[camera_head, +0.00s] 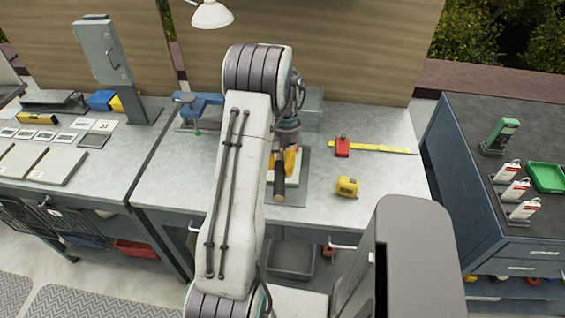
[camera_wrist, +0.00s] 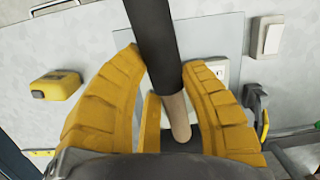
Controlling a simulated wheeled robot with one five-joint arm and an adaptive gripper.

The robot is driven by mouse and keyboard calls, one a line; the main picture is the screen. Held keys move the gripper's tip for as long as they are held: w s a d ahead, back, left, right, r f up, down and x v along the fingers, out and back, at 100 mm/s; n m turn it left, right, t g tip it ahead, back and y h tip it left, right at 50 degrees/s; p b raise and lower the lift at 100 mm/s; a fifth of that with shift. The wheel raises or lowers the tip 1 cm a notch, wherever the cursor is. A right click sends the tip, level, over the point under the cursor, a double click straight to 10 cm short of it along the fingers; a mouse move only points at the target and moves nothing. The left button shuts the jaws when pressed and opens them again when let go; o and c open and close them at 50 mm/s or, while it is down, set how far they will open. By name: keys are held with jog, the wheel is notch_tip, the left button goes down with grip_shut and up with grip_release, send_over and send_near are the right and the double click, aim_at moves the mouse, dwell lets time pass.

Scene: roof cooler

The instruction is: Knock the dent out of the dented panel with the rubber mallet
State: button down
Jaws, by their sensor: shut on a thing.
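My gripper (camera_head: 289,163), with yellow fingers, is shut on the handle of the rubber mallet (camera_head: 280,182) above the middle bench. The handle has a dark grip and a pale wooden end facing me. In the wrist view my gripper (camera_wrist: 175,100) has its fingers on both sides of the mallet handle (camera_wrist: 155,40), where the grip meets a wooden shaft. The mallet's head is hidden or cannot be made out. A flat grey sheet (camera_head: 293,200) lies on the bench below my gripper; it may be the dented panel. I cannot make out a dent.
A dark cabinet (camera_head: 480,190) with tools is at the right. The bench's front right is clear.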

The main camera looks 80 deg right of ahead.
notch_tip(320, 180, down, 8)
jog(key=b, duration=0.5)
jog(key=c, duration=2)
grip_release()
jog(key=shift+r+p, duration=0.5)
jog(key=shift+r, duration=0.05)
jog(key=shift+r+p, duration=2.1)
jog(key=shift+r, duration=0.95)
grip_shut()
jog(key=shift+r+p, duration=1.45)
jog(key=shift+r, duration=0.55)
jog(key=shift+f, duration=0.15)
